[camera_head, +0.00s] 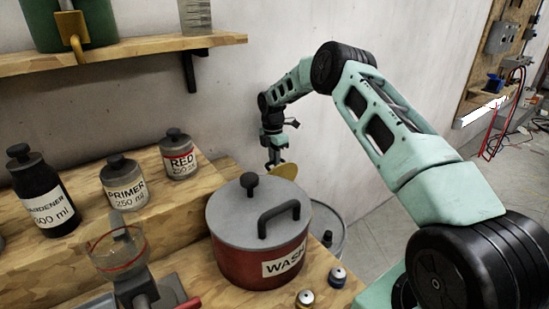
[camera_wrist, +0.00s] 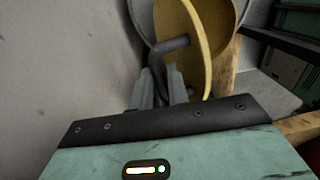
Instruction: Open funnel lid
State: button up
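The yellow funnel lid (camera_head: 282,171) shows beyond the red pot, tilted, beside my gripper (camera_head: 273,163). In the wrist view its yellow rim (camera_wrist: 205,50) is seen nearly edge-on, with more yellow surface to its left. A dark bent handle (camera_wrist: 170,47) runs from the yellow part down between the fingers of my gripper (camera_wrist: 161,88). The fingers are close around the handle and look shut on it, though the contact is partly hidden. A grey round rim (camera_wrist: 143,15) lies behind. I cannot tell the lid's exact angle.
A red pot labelled WASH (camera_head: 262,245) stands in front of a grey drum (camera_head: 328,238). Labelled bottles, including PRIMER (camera_head: 124,183), stand on the wooden bench to the left. A wooden shelf (camera_head: 130,52) is above. The wall is close to my gripper's left.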

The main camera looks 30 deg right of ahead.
jog(key=shift+o, duration=1.2)
jog(key=shift+f, duration=0.35)
jog(key=shift+w+r, duration=0.1)
jog(key=shift+r, duration=0.35)
notch_tip(320, 180, up, 17)
jog(key=w+b, duration=0.1)
jog(key=shift+f, duration=0.1)
